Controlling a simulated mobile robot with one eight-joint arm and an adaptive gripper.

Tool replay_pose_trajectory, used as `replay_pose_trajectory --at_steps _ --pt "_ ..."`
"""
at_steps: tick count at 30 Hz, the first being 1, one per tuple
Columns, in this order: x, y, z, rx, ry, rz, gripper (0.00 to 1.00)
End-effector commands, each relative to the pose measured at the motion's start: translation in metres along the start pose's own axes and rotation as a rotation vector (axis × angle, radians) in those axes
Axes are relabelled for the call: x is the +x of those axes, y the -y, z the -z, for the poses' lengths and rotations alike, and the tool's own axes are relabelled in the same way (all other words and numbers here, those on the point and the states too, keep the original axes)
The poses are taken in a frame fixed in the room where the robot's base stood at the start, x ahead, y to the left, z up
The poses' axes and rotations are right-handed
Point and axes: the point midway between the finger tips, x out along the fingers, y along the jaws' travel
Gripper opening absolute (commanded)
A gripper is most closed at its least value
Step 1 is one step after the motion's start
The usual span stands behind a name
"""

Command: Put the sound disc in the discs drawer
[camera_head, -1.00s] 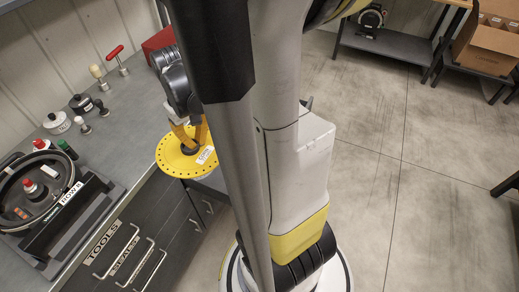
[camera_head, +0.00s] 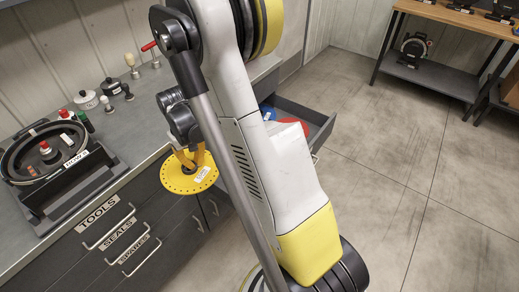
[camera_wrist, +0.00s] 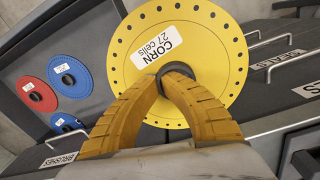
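A yellow disc (camera_head: 188,180) with holes near its rim and a white label hangs in front of the counter in the head view. In the wrist view the disc (camera_wrist: 215,60) reads "CORN 27 cells". My gripper (camera_wrist: 168,76) is shut on the disc's dark central hub; the gripper (camera_head: 190,156) is above the disc in the head view. An open drawer (camera_head: 322,128) sticks out behind my arm, partly hidden. The wrist view shows a red disc (camera_wrist: 26,87), a blue disc (camera_wrist: 56,66) and another blue disc (camera_wrist: 57,120) inside it. Its label is not readable.
A round black seed meter (camera_head: 20,160) in a stand marked ROW 8 sits on the counter (camera_head: 150,145). Pots and small tools stand behind it. Shut drawers (camera_head: 120,240) marked TOOLS, SEALS and SPARES are below. Open floor (camera_head: 400,200) lies right of my arm.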

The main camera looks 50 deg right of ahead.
Motion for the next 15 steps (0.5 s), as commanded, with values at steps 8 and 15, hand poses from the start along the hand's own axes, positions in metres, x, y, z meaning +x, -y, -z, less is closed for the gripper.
replay_pose_trajectory --at_steps 8,15 --pt "0.084 -0.103 0.012 0.107 0.004 -0.022 0.00" --pt "0.149 -0.168 0.003 0.170 0.009 -0.036 0.00"
